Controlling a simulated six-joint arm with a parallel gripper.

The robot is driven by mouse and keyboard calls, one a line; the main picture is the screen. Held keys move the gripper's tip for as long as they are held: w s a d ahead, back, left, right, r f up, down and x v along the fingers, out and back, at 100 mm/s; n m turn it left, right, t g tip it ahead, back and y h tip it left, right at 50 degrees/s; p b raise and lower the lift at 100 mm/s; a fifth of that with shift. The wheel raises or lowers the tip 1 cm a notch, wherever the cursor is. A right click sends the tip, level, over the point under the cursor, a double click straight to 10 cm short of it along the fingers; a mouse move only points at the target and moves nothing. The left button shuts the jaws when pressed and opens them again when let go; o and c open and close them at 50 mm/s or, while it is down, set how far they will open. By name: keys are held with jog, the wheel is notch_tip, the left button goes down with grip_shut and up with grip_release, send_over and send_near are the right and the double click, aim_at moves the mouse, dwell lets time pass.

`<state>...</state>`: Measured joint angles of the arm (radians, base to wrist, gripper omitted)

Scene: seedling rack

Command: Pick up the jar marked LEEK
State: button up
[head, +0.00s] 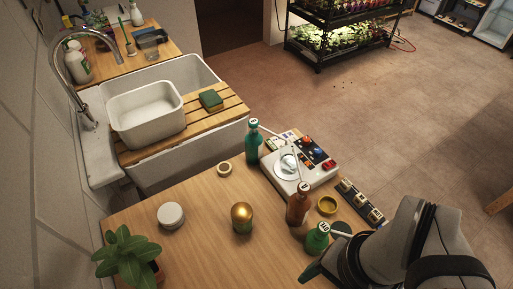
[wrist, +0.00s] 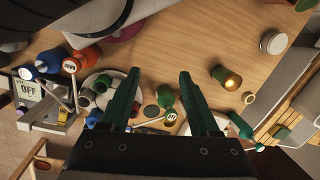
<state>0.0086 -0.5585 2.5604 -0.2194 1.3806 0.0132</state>
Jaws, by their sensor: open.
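No label reading LEEK is legible in either view. In the head view a green bottle-shaped jar (head: 317,238) with a marked white top stands at the table's front right. Behind it are a brown one (head: 298,205) and a teal one (head: 253,142), also with marked tops. A round gold jar (head: 242,217) stands left of them; it also shows in the wrist view (wrist: 229,79). My gripper (wrist: 159,74) is open above the table. In the wrist view a small green jar (wrist: 165,95) shows between its fingers, apart from both. I cannot tell their relative heights.
A white device (head: 285,178) and a yellow dish (head: 327,205) sit near the brown jar. A white lidded pot (head: 171,215), a plant (head: 125,249) and a wooden ring (head: 224,169) stand leftward. In the wrist view, several containers crowd a white plate (wrist: 119,75). The table's middle is fairly clear.

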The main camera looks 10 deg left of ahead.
dwell(0.4)
jog(key=o, duration=0.6)
